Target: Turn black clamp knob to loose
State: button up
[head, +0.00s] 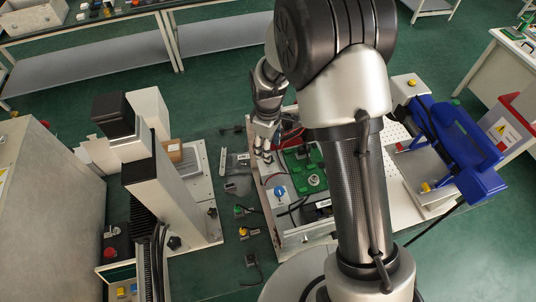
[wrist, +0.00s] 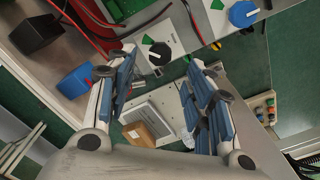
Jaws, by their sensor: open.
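In the wrist view a black knob (wrist: 157,53) with a white pointer line sits on a pale panel, beside a green wedge mark. It appears between the tips of my gripper (wrist: 163,62). The gripper is open, its two blue-padded fingers spread to either side of the knob in the picture. I cannot tell how far the tips are from it, and I see no contact. In the head view my gripper (head: 263,148) is over the left edge of the white bench unit, partly behind my arm. The black knob cannot be made out there.
A blue knob (wrist: 243,14) is on the same panel; it also shows in the head view (head: 279,191). Red and black cables run near my gripper. A grey column (head: 160,190) stands left, with a cardboard box (head: 174,151) by it. Small parts lie between column and unit.

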notch_tip(320, 180, down, 6)
jog(key=shift+r, duration=0.1)
jog(key=shift+c, duration=0.3)
jog(key=c, duration=1)
